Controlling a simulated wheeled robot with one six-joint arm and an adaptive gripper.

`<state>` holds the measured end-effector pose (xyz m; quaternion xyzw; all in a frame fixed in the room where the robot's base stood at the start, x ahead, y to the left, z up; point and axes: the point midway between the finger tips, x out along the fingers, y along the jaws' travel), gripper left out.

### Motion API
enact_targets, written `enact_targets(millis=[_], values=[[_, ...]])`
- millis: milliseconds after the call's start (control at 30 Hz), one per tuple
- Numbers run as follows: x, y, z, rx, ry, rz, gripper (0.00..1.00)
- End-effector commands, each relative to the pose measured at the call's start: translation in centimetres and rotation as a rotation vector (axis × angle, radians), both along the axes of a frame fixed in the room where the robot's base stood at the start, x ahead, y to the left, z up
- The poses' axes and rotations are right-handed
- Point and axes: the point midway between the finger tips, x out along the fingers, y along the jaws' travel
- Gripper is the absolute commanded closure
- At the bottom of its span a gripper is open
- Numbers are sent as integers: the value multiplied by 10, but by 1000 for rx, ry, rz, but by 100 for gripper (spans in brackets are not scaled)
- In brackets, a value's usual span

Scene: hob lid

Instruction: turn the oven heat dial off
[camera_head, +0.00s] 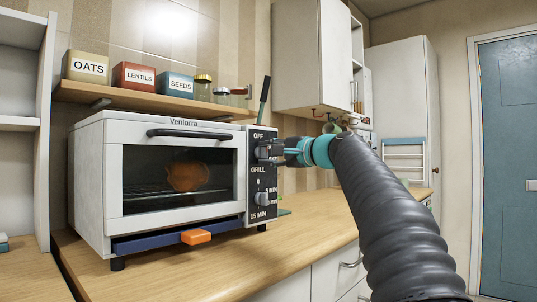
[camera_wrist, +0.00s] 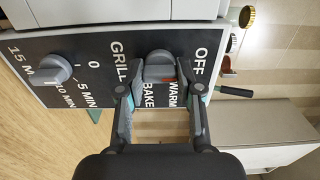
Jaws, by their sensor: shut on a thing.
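The white toaster oven (camera_head: 92,170) stands on the counter, with a dark control panel (camera_head: 256,225) on its right side. The heat dial (camera_wrist: 159,62) is the upper of two grey knobs, ringed by the words OFF, GRILL, BAKE and WARM. My gripper (camera_head: 270,150) reaches it from the right, and in the wrist view my gripper (camera_wrist: 154,78) has its two fingers on either side of the dial, shut on it. I cannot tell clearly where the dial's pointer stands. In the head view the fingers partly hide the dial.
The timer dial (camera_head: 262,198) sits below on the same panel, marked up to 15 MIN. An orange handle (camera_head: 196,236) is on the blue tray (camera_head: 150,243) under the oven door. A shelf (camera_head: 130,96) with tins is above. The wooden counter (camera_head: 300,240) in front is clear.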

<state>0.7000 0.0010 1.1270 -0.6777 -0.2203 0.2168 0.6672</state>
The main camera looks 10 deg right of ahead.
Motion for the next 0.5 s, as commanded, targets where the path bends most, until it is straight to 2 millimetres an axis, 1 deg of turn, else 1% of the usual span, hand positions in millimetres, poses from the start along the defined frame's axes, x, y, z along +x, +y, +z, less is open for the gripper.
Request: enact_targets(millis=[67,100,167,500], values=[[0,0,-1,-1,0,1,100],[0,0,-1,-1,0,0,55],[0,0,-1,-1,1,0,40],[-1,-1,0,0,0,-1,40]])
